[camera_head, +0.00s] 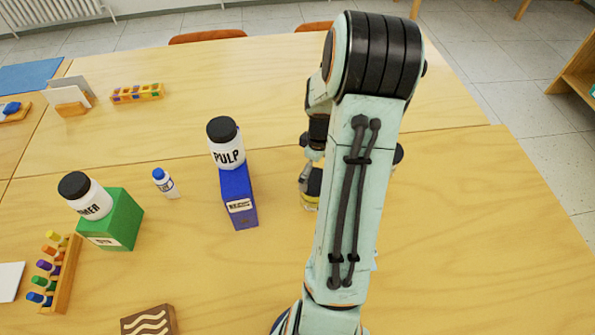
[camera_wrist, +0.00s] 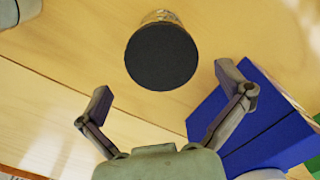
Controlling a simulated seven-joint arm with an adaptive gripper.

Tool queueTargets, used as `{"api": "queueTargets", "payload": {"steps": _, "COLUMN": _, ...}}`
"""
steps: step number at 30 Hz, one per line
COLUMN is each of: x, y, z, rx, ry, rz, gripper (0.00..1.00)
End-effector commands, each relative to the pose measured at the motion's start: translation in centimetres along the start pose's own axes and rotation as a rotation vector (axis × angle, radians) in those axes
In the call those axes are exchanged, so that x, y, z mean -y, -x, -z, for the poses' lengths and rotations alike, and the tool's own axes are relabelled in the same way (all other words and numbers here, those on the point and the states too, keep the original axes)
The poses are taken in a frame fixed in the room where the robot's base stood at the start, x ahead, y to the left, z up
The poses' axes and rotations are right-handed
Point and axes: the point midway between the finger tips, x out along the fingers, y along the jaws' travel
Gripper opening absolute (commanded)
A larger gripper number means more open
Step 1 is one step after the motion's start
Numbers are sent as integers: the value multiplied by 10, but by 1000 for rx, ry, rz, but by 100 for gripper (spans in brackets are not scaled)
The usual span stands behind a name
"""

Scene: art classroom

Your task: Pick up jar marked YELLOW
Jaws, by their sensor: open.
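A jar with a round black lid (camera_wrist: 161,56) is seen from above in the wrist view, its label out of sight. In the head view a jar with a yellow band (camera_head: 309,203) stands on the table, mostly hidden behind my arm; it appears to be the same jar. My gripper (camera_wrist: 163,80) is open and empty above the jar. Its two fingers are spread left and right, with the lid ahead of and partly between their tips. No contact shows.
A blue box (camera_head: 238,198) with a white PULP jar (camera_head: 228,155) stands left of my arm, close to my right finger in the wrist view. A green box (camera_head: 113,222), another white jar (camera_head: 91,203) and a small bottle (camera_head: 165,184) are further left. The table right of my arm is clear.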

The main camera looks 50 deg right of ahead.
Motion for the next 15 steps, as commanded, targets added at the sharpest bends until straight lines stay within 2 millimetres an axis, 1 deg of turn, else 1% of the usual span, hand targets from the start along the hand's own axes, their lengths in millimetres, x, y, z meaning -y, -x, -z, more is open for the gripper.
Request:
{"api": "queueTargets", "payload": {"steps": 3, "x": 2, "y": -21, "z": 0, "rx": 2, "ry": 1, "rz": 7, "gripper": 100}}
{"api": "queueTargets", "payload": {"steps": 7, "x": 2, "y": -40, "z": 0, "rx": 2, "ry": -1, "rz": 6, "gripper": 100}}
{"api": "queueTargets", "payload": {"steps": 11, "x": 2, "y": -50, "z": 0, "rx": 1, "ry": -1, "rz": 3, "gripper": 100}}
{"api": "queueTargets", "payload": {"steps": 15, "x": 2, "y": -53, "z": 0, "rx": 1, "ry": -1, "rz": 2, "gripper": 100}}
